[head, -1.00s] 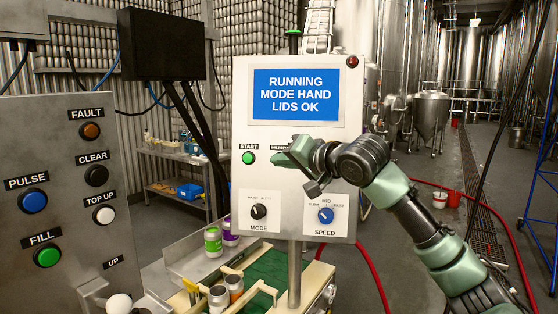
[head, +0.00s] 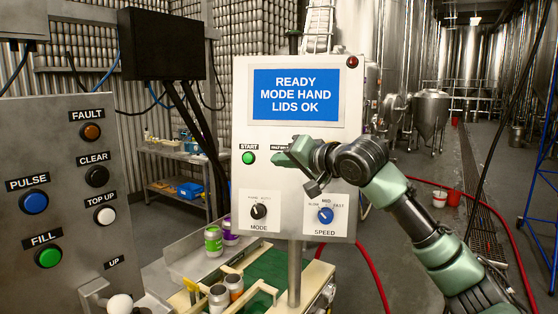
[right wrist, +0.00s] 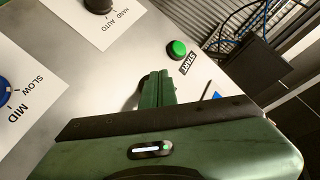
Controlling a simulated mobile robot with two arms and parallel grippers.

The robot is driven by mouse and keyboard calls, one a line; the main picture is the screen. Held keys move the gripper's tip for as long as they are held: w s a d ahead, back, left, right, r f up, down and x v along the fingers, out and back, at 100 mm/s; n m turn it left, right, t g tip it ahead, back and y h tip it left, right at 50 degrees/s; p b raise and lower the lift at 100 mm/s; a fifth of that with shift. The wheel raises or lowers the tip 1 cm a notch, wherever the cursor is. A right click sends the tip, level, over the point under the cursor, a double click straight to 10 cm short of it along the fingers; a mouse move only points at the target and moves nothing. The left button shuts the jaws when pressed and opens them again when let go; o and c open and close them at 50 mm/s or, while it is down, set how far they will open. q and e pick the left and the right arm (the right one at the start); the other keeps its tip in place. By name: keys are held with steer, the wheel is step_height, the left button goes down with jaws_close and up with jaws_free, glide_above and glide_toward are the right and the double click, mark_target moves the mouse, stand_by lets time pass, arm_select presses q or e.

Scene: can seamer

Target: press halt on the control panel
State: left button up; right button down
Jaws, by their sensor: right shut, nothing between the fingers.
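The control panel (head: 240,185) is a pale metal box on a post in the middle of the head view. Its blue screen (head: 295,95) reads READY, MODE HAND, LIDS OK. The green START button (head: 249,158) shows left of my right gripper (head: 282,158). My right gripper is shut and empty, its tips at the panel face. A label right of START is mostly covered by the gripper, and the button there is hidden. In the right wrist view the shut fingers (right wrist: 158,90) cover a dark round part, with the START button (right wrist: 177,48) beside them. My left gripper is out of view.
The panel has a MODE knob (head: 258,211), a SPEED knob (head: 325,215) and a red lamp (head: 352,62). A second panel (head: 50,125) with several buttons stands at left. Cans (head: 213,241) stand below. A red hose (head: 375,275) lies at right.

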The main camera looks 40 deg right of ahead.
steer(key=shift+s+a+r, duration=0.15)
steer(key=shift+s+a, duration=0.4)
steer(key=shift+s, duration=0.05)
steer(key=shift+a, duration=0.1)
steer(key=s+a, duration=0.3)
steer(key=shift+s+a+r, duration=0.1)
steer(key=shift+s+r, duration=0.15)
steer(key=shift+r, duration=0.15)
stand_by(0.7)
